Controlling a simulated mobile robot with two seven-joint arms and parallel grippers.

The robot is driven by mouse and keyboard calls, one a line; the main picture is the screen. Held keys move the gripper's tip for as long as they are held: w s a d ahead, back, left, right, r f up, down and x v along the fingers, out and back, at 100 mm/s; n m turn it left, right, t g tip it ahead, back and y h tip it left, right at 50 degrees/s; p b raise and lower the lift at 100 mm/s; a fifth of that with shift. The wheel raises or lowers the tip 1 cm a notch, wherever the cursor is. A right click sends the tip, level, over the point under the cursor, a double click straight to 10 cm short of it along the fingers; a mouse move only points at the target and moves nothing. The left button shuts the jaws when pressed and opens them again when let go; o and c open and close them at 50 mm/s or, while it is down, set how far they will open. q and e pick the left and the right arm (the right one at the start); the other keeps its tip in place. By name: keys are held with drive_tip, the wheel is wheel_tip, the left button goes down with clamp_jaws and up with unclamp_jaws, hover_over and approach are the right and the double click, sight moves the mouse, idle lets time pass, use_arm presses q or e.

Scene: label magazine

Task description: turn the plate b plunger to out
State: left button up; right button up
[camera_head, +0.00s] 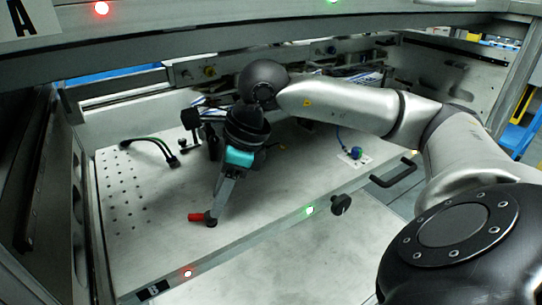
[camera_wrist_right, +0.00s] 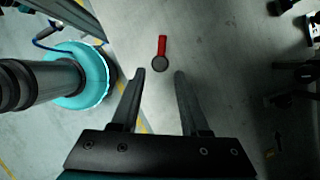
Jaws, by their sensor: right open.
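A plate with a "B" label (camera_head: 152,291) on its front edge lies low in the bay. A small red lever (camera_head: 196,217) with a dark round hub stands on this plate, near its front edge; I take it for the plunger. In the right wrist view the lever (camera_wrist_right: 162,46) points up the picture from its hub (camera_wrist_right: 160,64). My right gripper (camera_head: 212,217) reaches down over it. It is open, and its fingertips (camera_wrist_right: 159,73) lie to either side of the hub in the picture, with gaps visible. Contact is not visible. My left gripper is out of view.
A black knob (camera_head: 341,203) and a black handle (camera_head: 394,170) are on the plate's front right. The front edge carries a green light (camera_head: 309,210) and a red light (camera_head: 187,273). An upper frame marked "A" (camera_head: 22,17) overhangs.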

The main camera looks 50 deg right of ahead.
drive_tip(key=shift+s+d, duration=1.35)
drive_tip(key=shift+d, duration=0.1)
drive_tip(key=shift+s+d, duration=0.65)
drive_tip(key=shift+d, duration=0.05)
drive_tip(key=shift+s+d, duration=0.45)
drive_tip(key=shift+d, duration=0.05)
drive_tip(key=shift+s+d, duration=0.6)
drive_tip(key=shift+d, duration=0.05)
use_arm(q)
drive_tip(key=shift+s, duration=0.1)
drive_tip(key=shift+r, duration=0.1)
